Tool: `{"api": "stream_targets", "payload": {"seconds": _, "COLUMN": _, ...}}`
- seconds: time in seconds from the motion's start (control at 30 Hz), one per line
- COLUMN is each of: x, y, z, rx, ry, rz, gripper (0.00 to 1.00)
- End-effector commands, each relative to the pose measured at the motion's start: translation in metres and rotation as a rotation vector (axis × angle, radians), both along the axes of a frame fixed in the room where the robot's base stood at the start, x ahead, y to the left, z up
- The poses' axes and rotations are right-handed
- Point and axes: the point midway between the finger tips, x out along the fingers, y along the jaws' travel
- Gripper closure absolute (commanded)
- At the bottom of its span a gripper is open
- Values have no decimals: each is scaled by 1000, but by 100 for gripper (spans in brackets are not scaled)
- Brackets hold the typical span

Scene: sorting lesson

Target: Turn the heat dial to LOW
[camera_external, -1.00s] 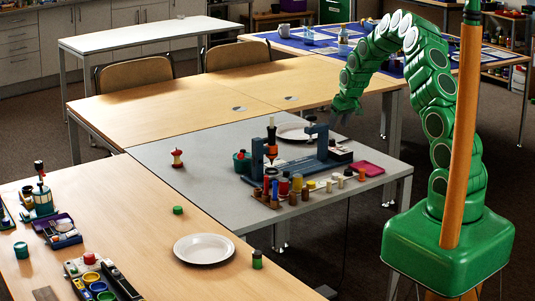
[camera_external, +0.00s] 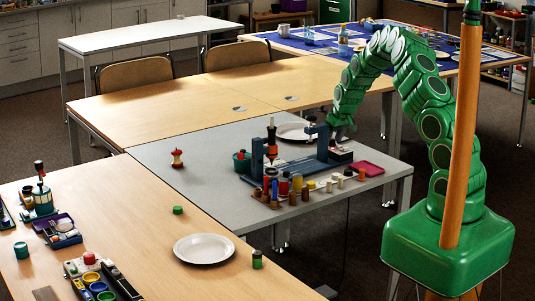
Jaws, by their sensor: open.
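My green arm reaches from the right over the grey table, and my gripper (camera_external: 342,138) points down at the right end of the blue-grey bench frame (camera_external: 300,165). A small dark box with a pale front (camera_external: 341,154) sits just below my gripper. I cannot make out a heat dial or a LOW mark at this size. My gripper is open and appears empty; whether it touches the box is not clear.
Several small bottles and pegs (camera_external: 298,186) stand in front of the frame. A pink tray (camera_external: 366,169) lies to its right and a white plate (camera_external: 296,131) behind it. An apple core (camera_external: 177,158) stands on the clear left part of the grey table.

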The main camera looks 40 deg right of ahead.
Motion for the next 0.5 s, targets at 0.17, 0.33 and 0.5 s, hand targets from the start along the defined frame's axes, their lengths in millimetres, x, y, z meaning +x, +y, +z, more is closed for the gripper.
{"api": "stream_targets", "payload": {"seconds": 0.17, "x": 0, "y": 0, "z": 0, "rx": 0, "ry": 0, "rz": 0, "gripper": 45}}
{"api": "stream_targets", "payload": {"seconds": 0.33, "x": 0, "y": 0, "z": 0, "rx": 0, "ry": -1, "rz": 0, "gripper": 68}}
{"api": "stream_targets", "payload": {"seconds": 0.5, "x": 0, "y": 0, "z": 0, "rx": 0, "ry": -1, "rz": 0, "gripper": 94}}
